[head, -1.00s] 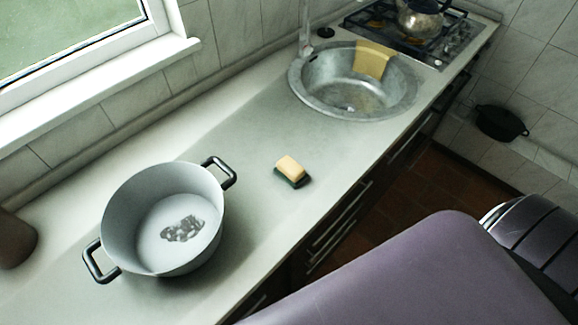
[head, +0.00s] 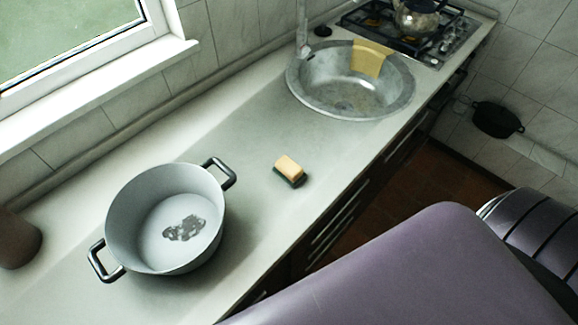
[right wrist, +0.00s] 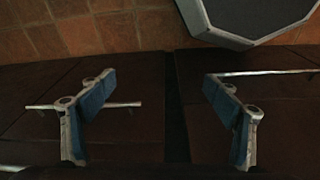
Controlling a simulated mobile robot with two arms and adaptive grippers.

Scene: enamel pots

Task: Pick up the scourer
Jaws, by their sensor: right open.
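The scourer (head: 290,171), a small block with a yellow top and a dark green base, lies on the counter between the pot and the sink in the head view. A large grey enamel pot (head: 167,220) with black handles stands to its left, with a dark stain on its inside bottom. My right gripper (right wrist: 155,95) is open and empty in the right wrist view, in front of dark cabinet fronts, and the scourer does not show there. My left gripper is not in view.
A round metal sink (head: 350,103) with a yellow cloth (head: 369,58) over its rim lies beyond the scourer. A hob (head: 432,38) with a kettle (head: 414,17) is at the far end. The counter (head: 243,150) around the scourer is clear. Handled cabinet fronts (right wrist: 60,130) drop below its edge.

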